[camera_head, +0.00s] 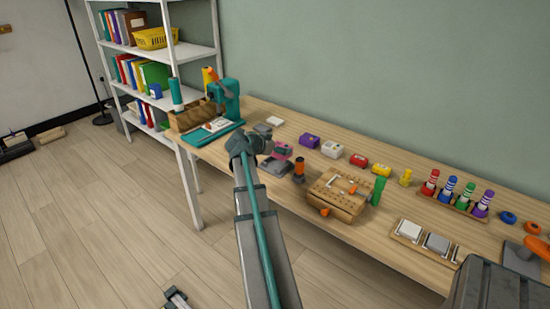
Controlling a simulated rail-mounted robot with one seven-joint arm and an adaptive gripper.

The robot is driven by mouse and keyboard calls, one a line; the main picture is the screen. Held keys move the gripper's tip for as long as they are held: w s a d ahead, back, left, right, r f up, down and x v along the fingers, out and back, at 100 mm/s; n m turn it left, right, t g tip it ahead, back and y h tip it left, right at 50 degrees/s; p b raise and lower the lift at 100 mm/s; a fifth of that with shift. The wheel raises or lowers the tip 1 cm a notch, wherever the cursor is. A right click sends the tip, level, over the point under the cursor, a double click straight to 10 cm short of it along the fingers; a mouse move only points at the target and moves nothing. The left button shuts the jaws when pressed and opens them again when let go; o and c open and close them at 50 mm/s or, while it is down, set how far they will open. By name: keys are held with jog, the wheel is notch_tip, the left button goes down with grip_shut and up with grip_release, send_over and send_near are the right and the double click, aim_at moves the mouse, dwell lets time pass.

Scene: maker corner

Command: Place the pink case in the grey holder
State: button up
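The pink case (282,151) is small in the head view, right beside the end of my gripper (268,148), near the front edge of the table. A grey block-like piece (276,167) lies just below the pink case and looks like the grey holder. I cannot tell whether the case rests on it or is held above it. My gripper's fingers are small and partly hidden by my own wrist, so their opening and any contact with the case are unclear.
An orange and dark cylinder (299,168) and a pegboard block (338,194) stand just right. A purple case (309,141) and a white case (331,149) sit behind. A teal press (225,100) stands left. A marker rack (455,202) is at right.

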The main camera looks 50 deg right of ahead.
aim_at(275, 156)
jog(key=f, duration=0.1)
jog(key=w+d+f, duration=0.1)
jog(key=w+f, duration=0.1)
jog(key=shift+w+d+f, duration=0.25)
notch_tip(275, 156, down, 3)
jog(key=shift+w+r+p, duration=0.15)
jog(key=shift+p, duration=0.3)
jog(key=shift+c, duration=0.8)
jog(key=shift+f, duration=0.6)
jog(key=shift+c, duration=0.2)
jog(key=o, duration=1.4)
jog(key=shift+o, duration=1.1)
jog(key=shift+d+f, duration=0.1)
jog(key=shift+d, duration=0.05)
